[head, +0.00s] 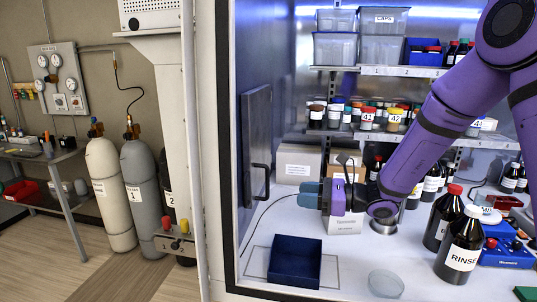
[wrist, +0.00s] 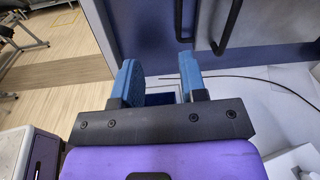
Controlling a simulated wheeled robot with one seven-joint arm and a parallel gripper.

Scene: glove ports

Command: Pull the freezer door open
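The freezer door (head: 257,130) is a grey panel on the left inner wall in the head view, and it looks closed. Its black bar handle (head: 263,180) is at its lower right side. The handle also shows at the top of the wrist view (wrist: 222,45), ahead and to the right of the fingers. My gripper (head: 306,195) is to the right of the handle and apart from it, above the white floor. In the wrist view, the two blue fingers of my gripper (wrist: 158,75) are spread with nothing between them.
A dark blue open bin (head: 295,262) stands on the floor below my gripper. A thin black cable (head: 262,215) runs near the handle. Boxes (head: 298,163) stand behind my gripper. Dark bottles (head: 460,245) and a glass dish (head: 386,284) are to the right.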

